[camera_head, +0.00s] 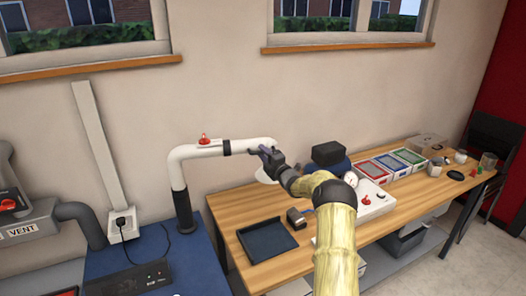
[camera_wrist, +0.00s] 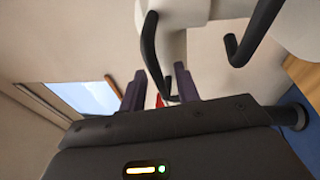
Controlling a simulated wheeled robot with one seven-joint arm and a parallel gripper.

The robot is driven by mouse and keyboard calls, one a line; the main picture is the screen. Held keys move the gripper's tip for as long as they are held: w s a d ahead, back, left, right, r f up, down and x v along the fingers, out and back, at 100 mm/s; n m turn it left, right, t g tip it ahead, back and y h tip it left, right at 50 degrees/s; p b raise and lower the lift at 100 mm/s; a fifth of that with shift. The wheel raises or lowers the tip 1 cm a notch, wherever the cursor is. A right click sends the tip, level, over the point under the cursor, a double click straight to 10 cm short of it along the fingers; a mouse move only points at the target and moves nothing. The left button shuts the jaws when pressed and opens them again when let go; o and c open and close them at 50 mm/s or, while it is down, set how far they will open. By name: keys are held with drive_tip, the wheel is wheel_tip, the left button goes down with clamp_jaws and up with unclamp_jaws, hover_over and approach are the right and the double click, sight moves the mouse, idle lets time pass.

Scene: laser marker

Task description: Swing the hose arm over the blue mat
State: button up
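The hose arm (camera_head: 215,152) is a white tube with black joints. It rises from the blue-topped bench at left and reaches right to a white hood (camera_head: 266,177) over the wooden table's back left. My gripper (camera_head: 266,153) is at the hood end. In the wrist view my gripper (camera_wrist: 158,88) has its two purple fingers apart. A black bent handle (camera_wrist: 150,45) on the white hood reaches down between or just beyond them; contact is unclear.
The wooden table (camera_head: 400,205) carries a dark tray (camera_head: 267,240), a white panel with a gauge and red button (camera_head: 372,200), and coloured bins (camera_head: 385,165). A red valve lever (camera_head: 204,139) is on the hose arm. A grey vent duct (camera_head: 80,215) stands at left.

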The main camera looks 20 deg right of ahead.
drive_tip(key=shift+w, duration=0.3)
drive_tip(key=shift+c, duration=0.4)
clamp_jaws()
